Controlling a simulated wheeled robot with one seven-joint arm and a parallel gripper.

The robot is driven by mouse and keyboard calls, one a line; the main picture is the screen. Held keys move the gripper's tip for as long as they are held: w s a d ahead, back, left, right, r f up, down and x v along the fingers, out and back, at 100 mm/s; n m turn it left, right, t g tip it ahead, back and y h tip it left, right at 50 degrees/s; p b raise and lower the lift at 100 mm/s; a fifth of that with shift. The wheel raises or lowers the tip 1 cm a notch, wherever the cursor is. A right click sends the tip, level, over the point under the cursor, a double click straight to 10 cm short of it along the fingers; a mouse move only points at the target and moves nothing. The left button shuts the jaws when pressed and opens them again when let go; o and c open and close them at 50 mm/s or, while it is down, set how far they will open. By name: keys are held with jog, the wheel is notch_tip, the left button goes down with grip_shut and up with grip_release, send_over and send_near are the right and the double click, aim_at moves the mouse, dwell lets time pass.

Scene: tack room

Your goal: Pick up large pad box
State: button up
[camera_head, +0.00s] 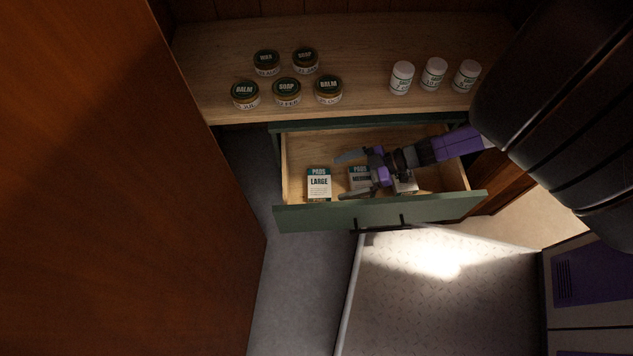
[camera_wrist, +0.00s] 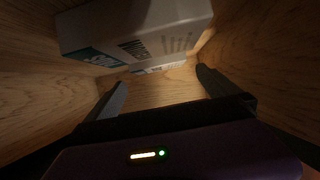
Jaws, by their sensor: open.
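The large pad box (camera_head: 319,186), white with a teal top band and the word LARGE, lies in the left part of the open green-fronted drawer (camera_head: 350,214). My gripper (camera_head: 346,176) is open inside the drawer, its fingers pointing left toward the large box and apart from it. A medium pad box (camera_head: 360,178) shows partly between the fingers, right of the large box. In the wrist view, a white and teal box (camera_wrist: 135,30) is close at the top, and another pale box (camera_wrist: 158,67) shows farther off beyond the fingertips; their labels are not clearly readable.
A light grey item (camera_head: 404,185) lies partly hidden under my gripper. Several round tins (camera_head: 287,91) and white bottles (camera_head: 433,74) stand on the wooden top (camera_head: 355,95) above the drawer. A brown wooden panel (camera_head: 200,180) is at left. The drawer's walls closely surround the gripper.

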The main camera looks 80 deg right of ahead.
aim_at(322, 183)
jog(key=b+x, duration=0.2)
jog(key=x, duration=0.5)
jog(key=shift+d, duration=0.15)
jog(key=shift+c, duration=0.2)
jog(key=shift+s, duration=0.1)
jog(key=c, duration=1)
